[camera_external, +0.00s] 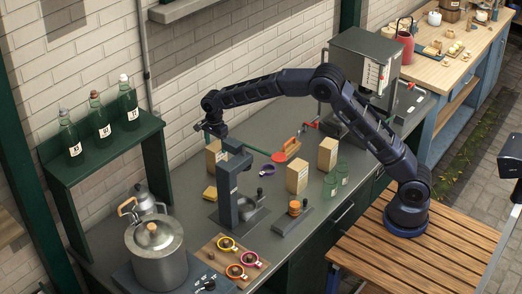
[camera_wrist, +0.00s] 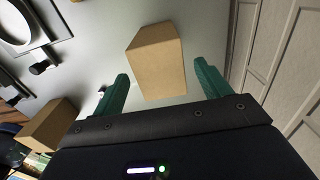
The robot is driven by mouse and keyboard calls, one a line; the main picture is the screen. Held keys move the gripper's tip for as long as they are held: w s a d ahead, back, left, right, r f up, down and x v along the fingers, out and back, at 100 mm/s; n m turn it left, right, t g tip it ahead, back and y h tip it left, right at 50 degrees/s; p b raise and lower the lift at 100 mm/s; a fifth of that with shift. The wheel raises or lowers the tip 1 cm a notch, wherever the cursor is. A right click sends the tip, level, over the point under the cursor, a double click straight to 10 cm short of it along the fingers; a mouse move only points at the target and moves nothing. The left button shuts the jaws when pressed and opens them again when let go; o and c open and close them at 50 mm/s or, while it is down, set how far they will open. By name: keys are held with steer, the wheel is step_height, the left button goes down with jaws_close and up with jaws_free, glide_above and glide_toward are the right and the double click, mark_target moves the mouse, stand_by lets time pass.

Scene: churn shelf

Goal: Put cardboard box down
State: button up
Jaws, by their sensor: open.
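A tan cardboard box (camera_external: 213,156) stands on the grey counter, partly behind the dark stand. My gripper (camera_external: 216,132) is just above it at the end of my outstretched arm. In the wrist view, a tan cardboard box (camera_wrist: 158,66) sits between and ahead of the two green fingers of my gripper (camera_wrist: 162,84). The fingers are apart, with a gap on each side of the box, and I see no contact. Two similar boxes stand to the right, one near the middle (camera_external: 297,177) and one farther right (camera_external: 327,155). Another box shows at the left of the wrist view (camera_wrist: 48,128).
A dark stand (camera_external: 232,190) is close in front of the box. A yellow item (camera_external: 210,194) lies beside it. Green glass jars (camera_external: 331,184), a large pot (camera_external: 156,252) and a green bottle shelf (camera_external: 100,144) also occupy the area. Grey counter (camera_external: 190,178) is bare near the wall.

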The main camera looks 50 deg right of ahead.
step_height(320, 180, up, 6)
steer(key=shift+f, duration=0.25)
steer(key=shift+s+d+r, duration=0.15)
steer(key=shift+d+r, duration=0.05)
steer(key=shift+r, duration=0.15)
steer(key=s+d+r+n+t, duration=0.1)
steer(key=s+d+r+n, duration=0.3)
steer(key=s+d+r, duration=0.7)
steer(key=s+d+r+n+t, duration=0.1)
steer(key=s+d+r+n, duration=0.55)
steer(key=s, duration=0.75)
steer(key=s+d+f+n+t, duration=0.1)
steer(key=s+d+n, duration=0.1)
steer(key=s, duration=0.8)
steer(key=s+d+f+n, duration=0.1)
steer(key=s+d+n, duration=0.2)
steer(key=s, duration=0.7)
steer(key=s+d+f+n+t, duration=0.1)
steer(key=s+d, duration=0.3)
steer(key=s, duration=0.6)
steer(key=shift+s+d+f+n+t, duration=0.3)
steer(key=shift+s+f+n, duration=0.15)
steer(key=shift+n, duration=0.3)
steer(key=shift+o, duration=0.4)
steer(key=shift+w, duration=0.15)
